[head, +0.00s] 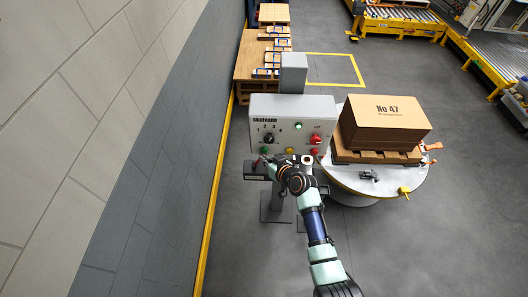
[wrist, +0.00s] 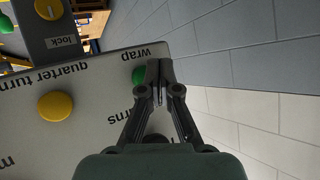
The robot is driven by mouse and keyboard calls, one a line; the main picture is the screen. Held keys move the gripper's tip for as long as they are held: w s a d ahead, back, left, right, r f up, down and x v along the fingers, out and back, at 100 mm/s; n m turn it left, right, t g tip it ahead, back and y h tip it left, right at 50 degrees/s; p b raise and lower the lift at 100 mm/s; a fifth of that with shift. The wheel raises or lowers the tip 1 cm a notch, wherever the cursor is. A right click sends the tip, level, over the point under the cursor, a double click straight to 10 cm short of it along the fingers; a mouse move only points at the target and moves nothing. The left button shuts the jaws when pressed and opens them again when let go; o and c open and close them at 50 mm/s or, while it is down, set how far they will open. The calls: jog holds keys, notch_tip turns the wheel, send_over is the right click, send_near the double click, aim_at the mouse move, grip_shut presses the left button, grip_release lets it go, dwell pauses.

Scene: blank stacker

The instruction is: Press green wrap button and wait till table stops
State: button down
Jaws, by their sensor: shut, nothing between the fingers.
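The green wrap button (wrist: 138,75) sits under the "wrap" label near the panel's edge in the wrist view. It also shows at the panel's lower left in the head view (head: 264,150). My gripper (wrist: 158,85) is shut and empty, its fingertips beside and partly over the green button. I cannot tell whether they touch it. In the head view my gripper (head: 262,161) is at the panel's lower left. The round turntable (head: 400,182) stands right of the panel, bearing a pallet (head: 350,156) and a brown box (head: 385,125) marked "No 47".
The grey control panel (head: 285,108) has a black dial (head: 268,138), a green light (head: 298,126) and red controls (head: 316,139). A yellow button (wrist: 55,106) labelled "quarter turn" is near the green one. A wall (head: 130,130) runs along the left. Open floor lies right of my arm.

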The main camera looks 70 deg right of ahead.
jog(key=shift+d, duration=0.1)
jog(key=shift+w+d+b, duration=0.15)
jog(key=shift+d+b, duration=0.2)
jog(key=shift+b, duration=0.1)
